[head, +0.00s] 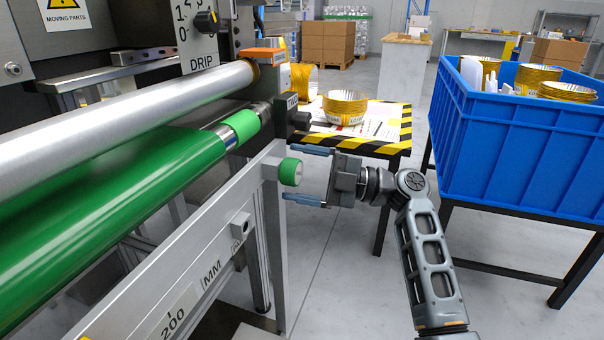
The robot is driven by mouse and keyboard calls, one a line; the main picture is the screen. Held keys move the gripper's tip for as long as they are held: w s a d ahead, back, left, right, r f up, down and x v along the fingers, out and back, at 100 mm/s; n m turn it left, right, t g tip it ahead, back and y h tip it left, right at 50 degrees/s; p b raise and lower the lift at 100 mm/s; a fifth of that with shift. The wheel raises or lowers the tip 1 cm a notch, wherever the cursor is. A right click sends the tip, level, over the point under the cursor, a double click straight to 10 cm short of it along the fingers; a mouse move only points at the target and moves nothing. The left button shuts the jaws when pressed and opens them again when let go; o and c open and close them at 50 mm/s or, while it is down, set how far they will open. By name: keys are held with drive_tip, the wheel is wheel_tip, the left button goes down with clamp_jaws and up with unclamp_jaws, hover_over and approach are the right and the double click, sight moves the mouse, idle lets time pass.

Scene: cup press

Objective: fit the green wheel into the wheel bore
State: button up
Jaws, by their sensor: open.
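The green wheel (291,171) is a small green disc with a pale face. It sits against the end of the grey metal rail (267,166), facing my gripper. My gripper (296,173) is open, with one blue-grey finger above the wheel and one below it. Gaps show between the fingers and the wheel, so it is not gripped. No open wheel bore is visible; the rail face behind the wheel is covered by it. I cannot tell how deep the wheel sits.
A large green roller (120,185) and a silver roller (120,105) fill the left. A striped-edge table (392,125) with gold cup stacks (345,107) stands behind my gripper. A blue crate (520,150) stands on the right. Floor below my gripper is clear.

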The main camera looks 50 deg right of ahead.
drive_tip(key=v, duration=0.8)
idle(1.0)
